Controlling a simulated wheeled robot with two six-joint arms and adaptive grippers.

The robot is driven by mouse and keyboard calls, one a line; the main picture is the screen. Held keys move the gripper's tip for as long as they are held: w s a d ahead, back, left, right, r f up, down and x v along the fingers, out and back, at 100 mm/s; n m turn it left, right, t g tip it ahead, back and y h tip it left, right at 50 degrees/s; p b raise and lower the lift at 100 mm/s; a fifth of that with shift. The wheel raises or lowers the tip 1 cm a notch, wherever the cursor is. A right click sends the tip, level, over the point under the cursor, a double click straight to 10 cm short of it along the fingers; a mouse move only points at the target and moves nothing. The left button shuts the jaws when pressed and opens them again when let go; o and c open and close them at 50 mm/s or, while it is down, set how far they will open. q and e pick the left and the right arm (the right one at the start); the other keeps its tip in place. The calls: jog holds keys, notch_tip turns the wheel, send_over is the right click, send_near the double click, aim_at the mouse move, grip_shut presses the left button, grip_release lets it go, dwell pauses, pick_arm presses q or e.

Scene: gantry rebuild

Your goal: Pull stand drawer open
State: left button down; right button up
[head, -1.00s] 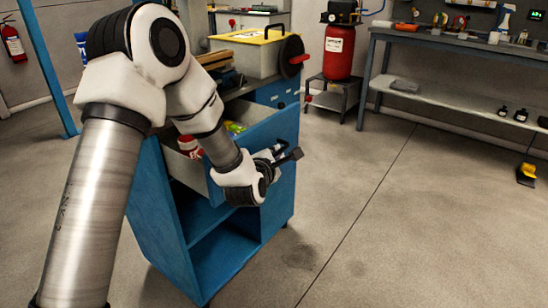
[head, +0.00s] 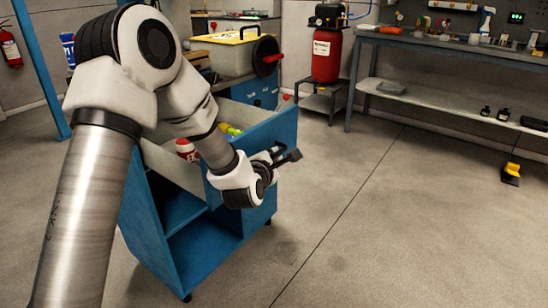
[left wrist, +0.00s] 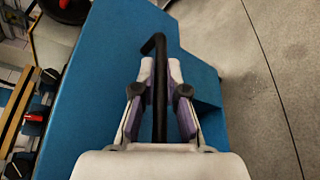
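The blue stand (head: 205,255) is left of centre in the head view, with open shelves below. Its drawer (head: 278,133) is pulled partly out, and its inside shows a red-and-white can (head: 186,149) and yellow-green items (head: 231,130). My left gripper (head: 282,156) is at the drawer's front. In the left wrist view, its fingers (left wrist: 161,72) lie close on both sides of the black handle bar (left wrist: 160,110), shut on it. In that view the blue drawer front (left wrist: 100,60) lies behind the handle. My left arm hides part of the drawer and stand. My right gripper is out of view.
A red tank (head: 326,55) stands behind, and a workbench (head: 450,45) at the back right.

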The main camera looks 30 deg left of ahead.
pick_arm(q)
jog(key=c, duration=1.2)
grip_release()
jog(key=shift+s, duration=0.1)
jog(key=v, duration=0.7)
jog(key=shift+s, duration=0.15)
